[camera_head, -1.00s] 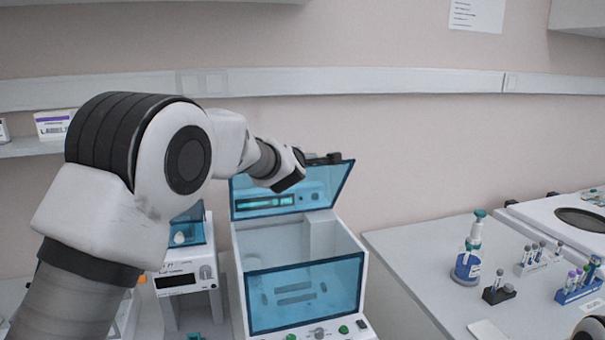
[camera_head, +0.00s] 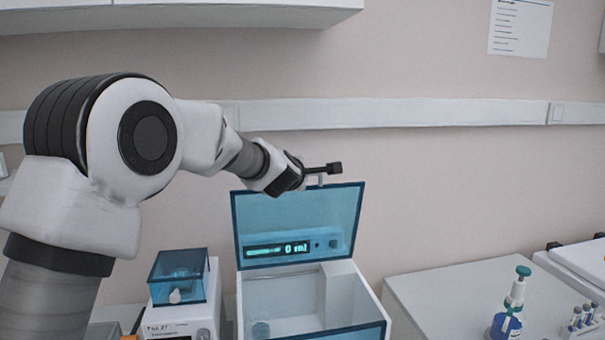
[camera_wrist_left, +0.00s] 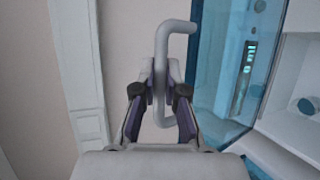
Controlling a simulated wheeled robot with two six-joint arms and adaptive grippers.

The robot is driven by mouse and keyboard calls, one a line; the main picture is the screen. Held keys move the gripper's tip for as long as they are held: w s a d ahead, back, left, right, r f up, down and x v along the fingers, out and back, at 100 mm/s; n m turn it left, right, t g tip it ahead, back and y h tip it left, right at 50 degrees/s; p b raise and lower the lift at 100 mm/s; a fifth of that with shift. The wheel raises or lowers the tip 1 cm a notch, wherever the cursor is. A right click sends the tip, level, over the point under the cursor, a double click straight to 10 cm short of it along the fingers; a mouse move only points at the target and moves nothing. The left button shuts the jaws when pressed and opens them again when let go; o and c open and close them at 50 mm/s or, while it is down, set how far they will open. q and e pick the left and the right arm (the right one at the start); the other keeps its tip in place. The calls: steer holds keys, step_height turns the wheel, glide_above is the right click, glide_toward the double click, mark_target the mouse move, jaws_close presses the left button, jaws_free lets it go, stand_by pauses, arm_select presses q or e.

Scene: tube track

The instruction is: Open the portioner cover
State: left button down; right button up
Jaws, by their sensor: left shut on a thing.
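The portioner (camera_head: 372,305) is a white box at the bottom centre of the head view. Its clear blue cover (camera_head: 290,215) stands raised at the back, and a display reading 0 ml shows through it. A grey bent handle (camera_wrist_left: 161,70) is at the cover's edge; a small part of it shows at the cover's top edge in the head view. My left gripper (camera_wrist_left: 159,90) is shut on the handle, with a finger on each side; in the head view the gripper (camera_head: 322,170) is above the cover's top edge. My right gripper is not in view.
A smaller device with a blue lid (camera_head: 178,275) stands left of the portioner. A bench (camera_head: 455,285) at the right holds a blue bottle (camera_head: 508,315) and a tube rack (camera_head: 578,325). A wall rail (camera_head: 400,115) runs behind. The portioner's inside is partly visible.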

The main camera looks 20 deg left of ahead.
arm_select(q)
steer(key=shift+f, duration=0.1)
steer(key=c, duration=1.2)
jaws_free()
steer(key=shift+w, duration=0.1)
steer(key=v, duration=1.1)
steer(key=shift+s, duration=0.4)
steer(key=shift+s+r, duration=0.1)
steer(key=shift+r, duration=0.1)
